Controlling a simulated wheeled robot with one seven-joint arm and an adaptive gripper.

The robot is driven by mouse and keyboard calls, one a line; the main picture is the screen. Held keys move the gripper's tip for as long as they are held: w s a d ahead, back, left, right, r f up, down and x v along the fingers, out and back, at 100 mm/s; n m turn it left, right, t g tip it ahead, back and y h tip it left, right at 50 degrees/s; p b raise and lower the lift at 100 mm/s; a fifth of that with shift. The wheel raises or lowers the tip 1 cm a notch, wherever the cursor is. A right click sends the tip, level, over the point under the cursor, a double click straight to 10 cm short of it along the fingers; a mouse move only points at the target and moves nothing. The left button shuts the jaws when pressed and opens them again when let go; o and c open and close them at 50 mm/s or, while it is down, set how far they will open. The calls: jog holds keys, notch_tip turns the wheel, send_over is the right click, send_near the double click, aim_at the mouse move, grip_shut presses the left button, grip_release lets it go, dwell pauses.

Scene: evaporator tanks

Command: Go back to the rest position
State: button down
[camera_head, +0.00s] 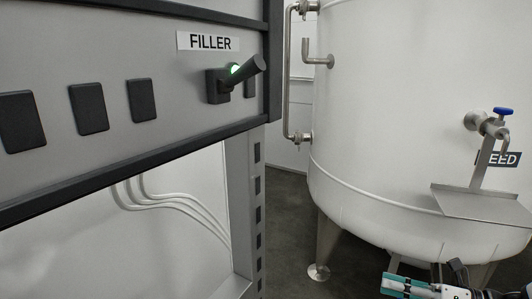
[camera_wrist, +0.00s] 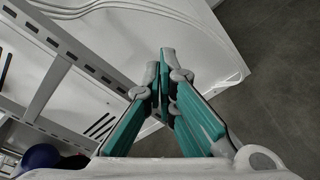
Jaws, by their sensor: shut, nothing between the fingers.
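My gripper (camera_head: 388,284) is low at the bottom right of the head view, below the tank's tap and shelf. It is empty. In the wrist view, its teal-padded fingers (camera_wrist: 166,52) meet at the tips, with nothing between them. Behind the fingertips lie a pale panel and grey floor. Most of my arm is outside the head view.
The grey FILLER panel (camera_head: 190,60) with a lit black lever switch (camera_head: 240,74) fills the left. The large white tank (camera_head: 400,120) stands at right, with a blue-handled tap (camera_head: 502,112) above a metal shelf (camera_head: 478,203). Open floor (camera_head: 285,215) lies between them.

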jog(key=s+a+r+n+g+h, duration=0.6)
jog(key=s+a+r+n+g, duration=0.65)
jog(key=n, duration=0.55)
jog(key=s+d+r+n+t+h, duration=0.1)
jog(key=s+r+n+t+h, duration=0.1)
jog(key=s+n+h, duration=0.4)
jog(key=s+d+r+n+t+h, duration=0.1)
jog(key=s+r+n+t+h, duration=0.15)
jog(key=s+n, duration=0.65)
notch_tip(320, 180, up, 39)
jog(key=t+p, duration=0.3)
jog(key=p, duration=3.5)
jog(key=shift+a, duration=0.15)
jog(key=shift+f, duration=0.1)
